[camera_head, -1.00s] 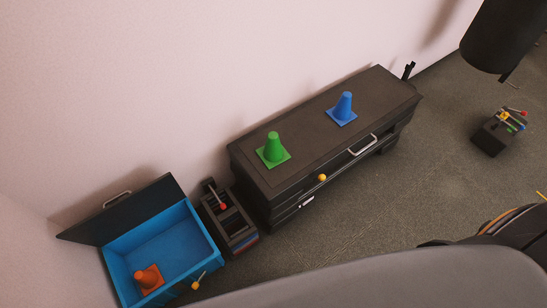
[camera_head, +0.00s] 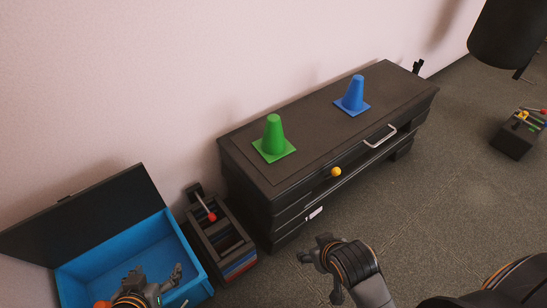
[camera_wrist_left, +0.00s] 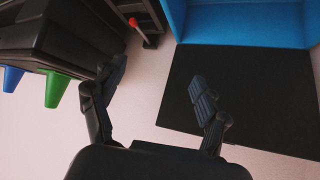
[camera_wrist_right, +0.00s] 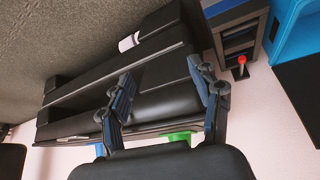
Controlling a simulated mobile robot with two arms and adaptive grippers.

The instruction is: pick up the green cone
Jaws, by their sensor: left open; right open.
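The green cone (camera_head: 273,139) stands upright on its square base on top of the dark cabinet, towards its left end. It also shows upside down at the left of the left wrist view (camera_wrist_left: 55,90), and a green sliver of it shows in the right wrist view (camera_wrist_right: 177,136). My left gripper (camera_head: 158,281) is open and empty over the blue box, well below and left of the cone. My right gripper (camera_head: 319,272) is open and empty in front of the cabinet, lower than the cone and apart from it. In both wrist views nothing is between the fingers.
A blue cone (camera_head: 354,95) stands right of the green one on the cabinet (camera_head: 312,117). The open blue box (camera_head: 190,247) has a raised dark lid (camera_head: 85,215). A small rack with a red-knobbed lever (camera_head: 212,217) stands between box and cabinet. An orange cone is mostly hidden.

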